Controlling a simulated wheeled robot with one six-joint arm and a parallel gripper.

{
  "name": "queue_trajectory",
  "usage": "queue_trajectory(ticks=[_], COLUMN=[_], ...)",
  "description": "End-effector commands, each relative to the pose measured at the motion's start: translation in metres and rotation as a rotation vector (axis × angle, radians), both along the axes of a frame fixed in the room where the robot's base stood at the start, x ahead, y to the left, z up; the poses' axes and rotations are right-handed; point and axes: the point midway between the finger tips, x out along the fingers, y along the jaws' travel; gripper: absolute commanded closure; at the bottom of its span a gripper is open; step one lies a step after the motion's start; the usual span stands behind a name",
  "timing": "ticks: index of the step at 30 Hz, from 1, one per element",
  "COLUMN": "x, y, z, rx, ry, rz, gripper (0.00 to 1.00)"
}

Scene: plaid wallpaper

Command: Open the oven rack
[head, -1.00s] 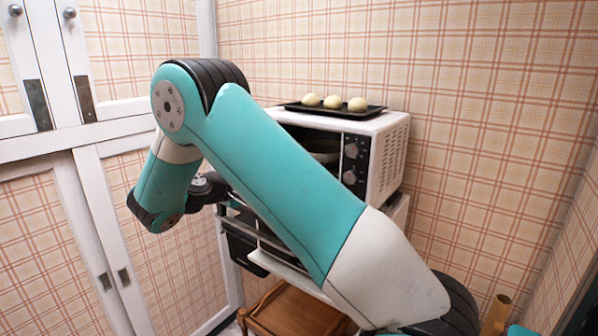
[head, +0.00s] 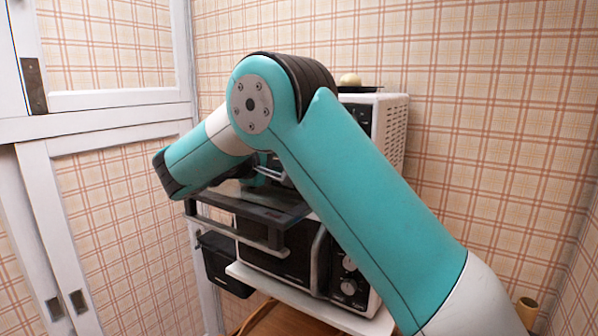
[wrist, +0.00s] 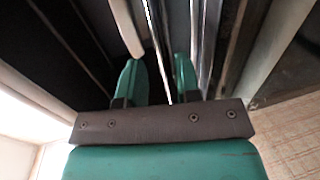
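The upper white oven (head: 393,135) has its dark door (head: 250,212) lowered and sticking out, with a bar handle at its front edge. My arm covers much of its opening. My gripper (wrist: 158,75) shows in the wrist view with two green fingers apart. A thin bright metal rod (wrist: 158,50), apparently part of the rack, runs between the fingers; contact is not clear. In the head view the gripper is mostly hidden behind my arm, near the upper oven's mouth and above the lowered door.
A second oven (head: 348,287) with knobs stands below on a white shelf (head: 290,300). A bun (head: 350,80) on a dark tray (head: 365,89) sits on the upper oven. White-framed cabinet doors (head: 110,100) are at left. A black bin-like container (head: 222,265) hangs low.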

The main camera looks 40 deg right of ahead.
Motion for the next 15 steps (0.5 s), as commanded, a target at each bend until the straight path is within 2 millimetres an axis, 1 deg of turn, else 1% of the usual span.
queue_trajectory(ticks=[5,15], x=[0.0048,0.0058], y=[-0.0088,-0.0114], z=[-0.0034,-0.0035], rx=[-0.001,0.000], ry=[-0.001,-0.001], rz=[0.011,0.013], gripper=[0.69,0.69])
